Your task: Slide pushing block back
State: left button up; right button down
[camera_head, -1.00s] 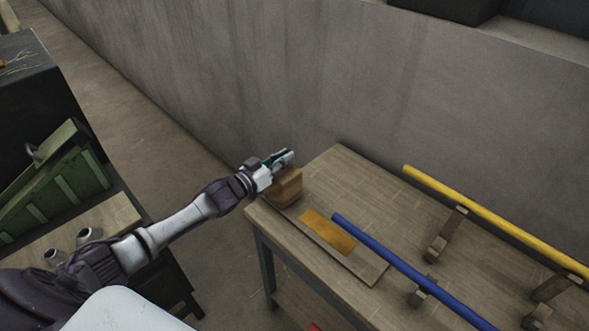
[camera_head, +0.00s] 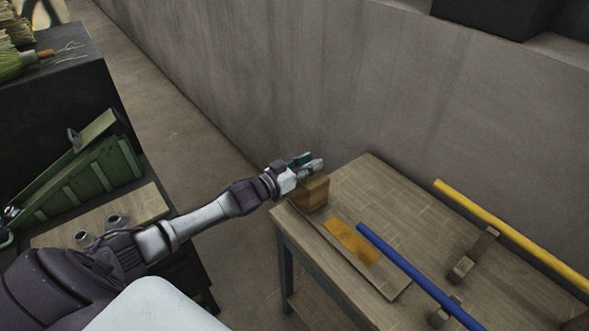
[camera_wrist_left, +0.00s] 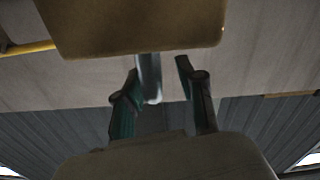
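The pushing block (camera_head: 312,194) is a wooden block at the near-left corner of the table, at the end of a flat board (camera_head: 375,277) with an orange patch (camera_head: 354,243). My left gripper (camera_head: 309,162) is just above and behind the block in the head view. In the left wrist view the fingers (camera_wrist_left: 163,95) stand apart with a gap between them, and a large brown wooden surface (camera_wrist_left: 130,25), likely the block, fills the top. I cannot tell whether the gripper touches the block. My right gripper is out of view.
A yellow pole (camera_head: 510,233) lies on wooden supports (camera_head: 474,254) farther right. A wall (camera_head: 340,80) rises behind the table.

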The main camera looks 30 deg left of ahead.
pick_arm(q)
jog(key=v, duration=1.1)
jog(key=shift+a, duration=0.15)
jog(key=s+a+f+n+g+y, duration=0.1)
jog(key=s+a+f+g+y, duration=0.35)
jog(key=f, duration=1.05)
jog(key=s+d+f+n+g+y, duration=0.15)
jog(key=s+f, duration=0.65)
jog(key=f, duration=0.8)
jog(key=s+d+f+m+g, duration=0.1)
jog(key=s+d+f+g, duration=0.1)
jog(key=s+f, duration=0.45)
jog(key=s+d+f+g, duration=0.3)
jog(key=s+f, duration=0.3)
jog(key=s, duration=0.1)
jog(key=s+d+f+m+g, duration=0.1)
jog(key=s+d+f+g, duration=0.1)
jog(key=s+d, duration=0.3)
jog(key=s+d+f+m+g, duration=0.1)
jog(key=s+d+f+g, duration=0.2)
jog(key=s, duration=1.1)
notch_tip(320, 180, down, 2)
jog(key=d, duration=0.2)
jog(key=shift+d+f, duration=0.15)
jog(key=shift+d, duration=0.2)
jog(key=shift+w, duration=0.2)
